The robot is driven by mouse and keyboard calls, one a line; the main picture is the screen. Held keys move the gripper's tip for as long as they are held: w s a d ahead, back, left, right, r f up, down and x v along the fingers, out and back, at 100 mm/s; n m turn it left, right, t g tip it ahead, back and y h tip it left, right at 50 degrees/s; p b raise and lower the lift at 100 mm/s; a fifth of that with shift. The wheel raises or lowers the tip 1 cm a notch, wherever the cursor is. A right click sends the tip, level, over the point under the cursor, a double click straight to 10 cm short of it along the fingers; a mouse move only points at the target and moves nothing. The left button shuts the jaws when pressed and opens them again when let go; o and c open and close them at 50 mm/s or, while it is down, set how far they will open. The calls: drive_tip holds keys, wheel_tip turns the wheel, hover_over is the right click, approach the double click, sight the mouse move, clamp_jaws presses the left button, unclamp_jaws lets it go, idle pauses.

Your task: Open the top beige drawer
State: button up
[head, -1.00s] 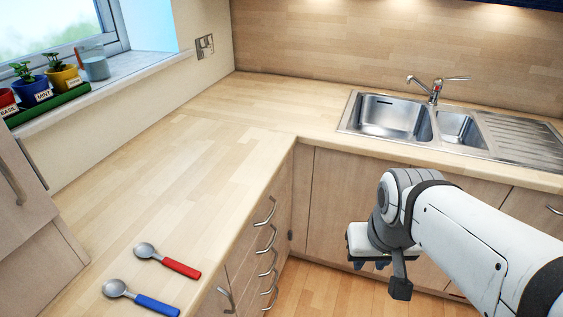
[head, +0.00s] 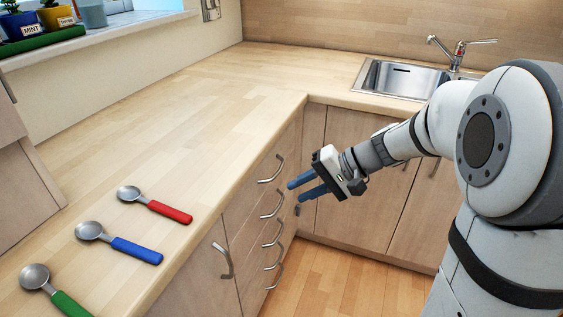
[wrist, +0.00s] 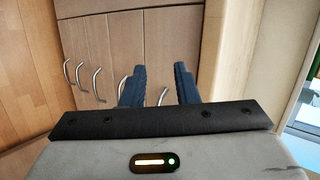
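The top beige drawer (head: 285,148) is the highest in a stack of several, right under the worktop edge, and it is closed. Its curved metal handle (head: 271,169) faces my gripper. My gripper (head: 294,190) is open, with its two blue fingers apart and empty, in front of the stack and to the right of the handle, not touching it. In the wrist view the top drawer's handle (wrist: 163,96) appears between the lines of the two dark fingers (wrist: 159,68), farther off than they are. The lower drawers' handles sit to its left there.
The wooden worktop (head: 190,120) holds red, blue (head: 135,250) and green measuring spoons at the front left. A cupboard door with a handle (head: 222,260) is left of the drawers. The sink (head: 400,80) is at the back right. Floor (head: 330,285) is clear.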

drive_tip(key=w+f+m+t+y+b, duration=0.1)
drive_tip(key=w+f+t+y+b, duration=0.15)
drive_tip(key=w+f+b, duration=0.4)
drive_tip(key=m+t+y+b, duration=0.1)
drive_tip(key=t+y+b, duration=0.1)
drive_tip(key=y, duration=0.1)
approach(279, 170)
drive_tip(key=a+f, duration=0.1)
drive_tip(key=a, duration=0.1)
drive_tip(key=shift+t, duration=0.25)
drive_tip(key=x, duration=0.8)
drive_tip(key=shift+w+a+b, duration=0.1)
drive_tip(key=shift+w+b, duration=0.15)
drive_tip(key=shift+b, duration=0.05)
clamp_jaws()
